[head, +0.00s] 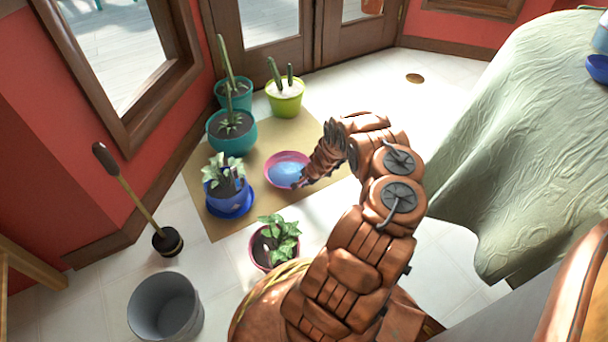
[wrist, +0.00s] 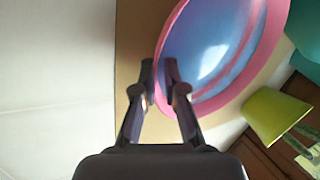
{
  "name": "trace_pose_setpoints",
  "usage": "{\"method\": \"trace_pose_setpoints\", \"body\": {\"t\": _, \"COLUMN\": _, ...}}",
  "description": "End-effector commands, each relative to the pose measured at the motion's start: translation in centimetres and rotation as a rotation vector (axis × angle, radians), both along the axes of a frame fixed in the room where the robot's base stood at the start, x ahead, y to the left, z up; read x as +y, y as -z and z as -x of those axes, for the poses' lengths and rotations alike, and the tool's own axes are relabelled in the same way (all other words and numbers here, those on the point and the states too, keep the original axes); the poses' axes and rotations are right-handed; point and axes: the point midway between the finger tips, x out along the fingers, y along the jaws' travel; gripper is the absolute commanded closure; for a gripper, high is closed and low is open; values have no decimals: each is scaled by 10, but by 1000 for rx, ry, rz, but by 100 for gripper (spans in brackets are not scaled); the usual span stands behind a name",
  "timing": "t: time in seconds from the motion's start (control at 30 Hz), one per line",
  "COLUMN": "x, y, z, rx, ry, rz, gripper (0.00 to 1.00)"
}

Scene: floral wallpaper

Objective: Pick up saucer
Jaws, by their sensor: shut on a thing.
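A round saucer (head: 284,172) with a pink rim and a shiny blue inside shows over the tan mat in the head view. It also fills the upper right of the wrist view (wrist: 211,52). My gripper (head: 302,182) is at the saucer's right edge in the head view. In the wrist view, my gripper's two fingertips (wrist: 160,72) are shut on the saucer's near rim, one on each side of it. I cannot tell whether the saucer touches the mat.
The tan mat (head: 228,222) holds several potted plants, including a blue pot (head: 222,188) left of the saucer and a lime pot (head: 285,98) behind. A grey bucket (head: 166,305) and plunger (head: 166,240) stand left. A covered table (head: 510,140) is right; white floor lies between.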

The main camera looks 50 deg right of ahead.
Motion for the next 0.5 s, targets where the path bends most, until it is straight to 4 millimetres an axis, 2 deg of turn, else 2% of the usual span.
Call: {"method": "trace_pose_setpoints", "body": {"t": 0.5, "x": 44, "y": -9, "z": 27, "rx": -1, "ry": 2, "rz": -5, "gripper": 100}}
